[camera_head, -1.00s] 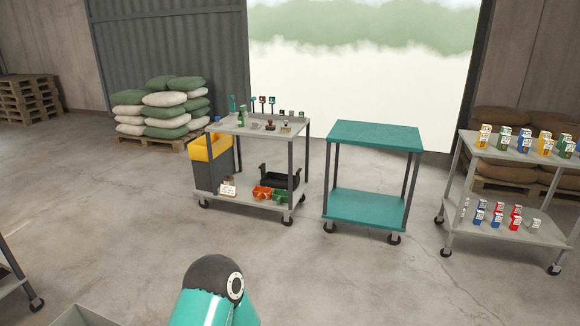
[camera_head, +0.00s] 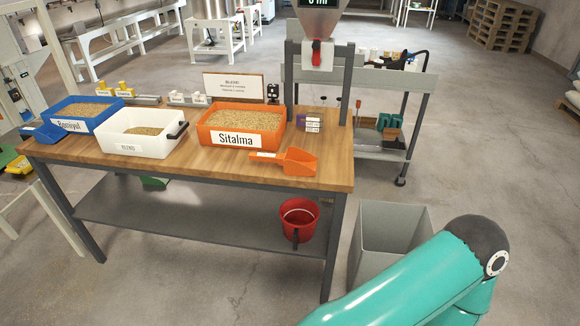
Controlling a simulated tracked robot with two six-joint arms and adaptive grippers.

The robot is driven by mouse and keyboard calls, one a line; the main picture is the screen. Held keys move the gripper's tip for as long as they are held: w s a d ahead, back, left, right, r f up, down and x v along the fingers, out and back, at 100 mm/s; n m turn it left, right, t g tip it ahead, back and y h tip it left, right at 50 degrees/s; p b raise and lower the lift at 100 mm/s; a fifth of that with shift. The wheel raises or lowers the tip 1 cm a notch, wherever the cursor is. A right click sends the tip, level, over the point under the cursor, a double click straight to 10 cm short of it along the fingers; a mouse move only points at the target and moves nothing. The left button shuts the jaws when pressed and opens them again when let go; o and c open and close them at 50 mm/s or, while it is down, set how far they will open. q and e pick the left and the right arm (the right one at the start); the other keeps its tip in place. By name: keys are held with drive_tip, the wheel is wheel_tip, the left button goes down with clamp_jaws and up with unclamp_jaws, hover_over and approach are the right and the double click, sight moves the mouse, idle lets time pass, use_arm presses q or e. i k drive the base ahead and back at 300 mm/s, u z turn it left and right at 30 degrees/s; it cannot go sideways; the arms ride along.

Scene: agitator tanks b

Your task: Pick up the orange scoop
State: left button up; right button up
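The orange scoop (camera_head: 298,162) lies on the wooden workbench (camera_head: 190,170), near its front right edge. Its handle points left and carries a white label. It lies in front of the orange bin (camera_head: 240,122) marked "Sitalma", which holds grain. A blue scoop (camera_head: 42,133) lies at the bench's left end. One of my teal arms shows at the lower right, apart from the bench. Neither of my grippers is in view.
A white bin (camera_head: 142,133) and a blue bin (camera_head: 86,114) of grain stand left of the orange bin. A red bucket (camera_head: 299,219) stands on the lower shelf. A grey open container (camera_head: 390,235) stands on the floor right of the bench. A hopper (camera_head: 321,30) rises behind.

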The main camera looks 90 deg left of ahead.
sight(296, 161)
drive_tip(key=u, duration=0.2)
drive_tip(key=i, duration=0.3)
drive_tip(key=u, duration=2.85)
drive_tip(key=k, duration=0.55)
drive_tip(key=u, duration=0.4)
drive_tip(key=i, duration=1.65)
drive_tip(key=z, duration=0.4)
